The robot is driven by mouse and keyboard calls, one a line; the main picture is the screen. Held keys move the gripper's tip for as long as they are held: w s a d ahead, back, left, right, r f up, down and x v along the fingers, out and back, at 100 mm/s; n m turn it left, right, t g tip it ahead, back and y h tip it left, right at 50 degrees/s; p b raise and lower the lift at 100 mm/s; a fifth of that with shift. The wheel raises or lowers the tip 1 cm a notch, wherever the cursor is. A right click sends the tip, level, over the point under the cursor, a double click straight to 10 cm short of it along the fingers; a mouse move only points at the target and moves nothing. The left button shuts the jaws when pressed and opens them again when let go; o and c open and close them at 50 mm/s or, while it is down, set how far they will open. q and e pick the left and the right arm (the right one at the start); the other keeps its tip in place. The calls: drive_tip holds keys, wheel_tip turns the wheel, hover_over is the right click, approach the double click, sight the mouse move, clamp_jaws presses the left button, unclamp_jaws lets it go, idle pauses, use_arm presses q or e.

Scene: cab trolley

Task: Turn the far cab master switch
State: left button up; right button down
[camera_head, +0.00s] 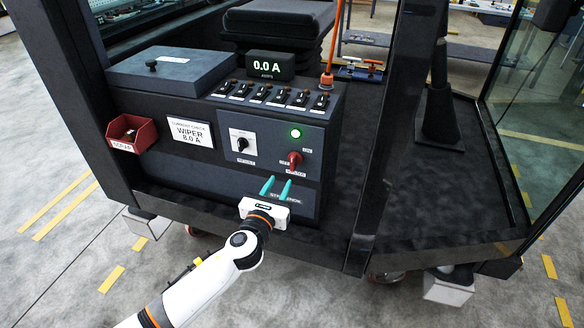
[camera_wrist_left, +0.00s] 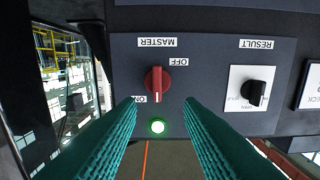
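The red master switch (camera_head: 294,159) is on the right of the dark panel at the front of the cab console. It also shows in the left wrist view (camera_wrist_left: 157,82), upside down, with MASTER, ON and OFF labels. Its white mark is at the end nearer the ON side. My left gripper (camera_head: 276,187) is in front of the panel, just below the switch. Its two teal fingers are apart with nothing between them, and in the wrist view they (camera_wrist_left: 160,115) point toward the switch without visibly touching it. My right gripper is not in view.
A green lamp (camera_head: 296,133) is lit above the switch. A black RESULT knob (camera_head: 242,143) sits to the left. A row of small switches (camera_head: 271,95) and a display reading 0.0 A (camera_head: 270,65) are above. A red bin (camera_head: 131,134) and dark cab pillar (camera_head: 395,130) flank the console.

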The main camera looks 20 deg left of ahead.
sight(292, 164)
use_arm(q)
drive_tip(key=w, duration=0.8)
drive_tip(key=shift+w+d, duration=0.1)
drive_tip(key=shift+d, duration=0.25)
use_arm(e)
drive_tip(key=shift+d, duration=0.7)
use_arm(q)
clamp_jaws()
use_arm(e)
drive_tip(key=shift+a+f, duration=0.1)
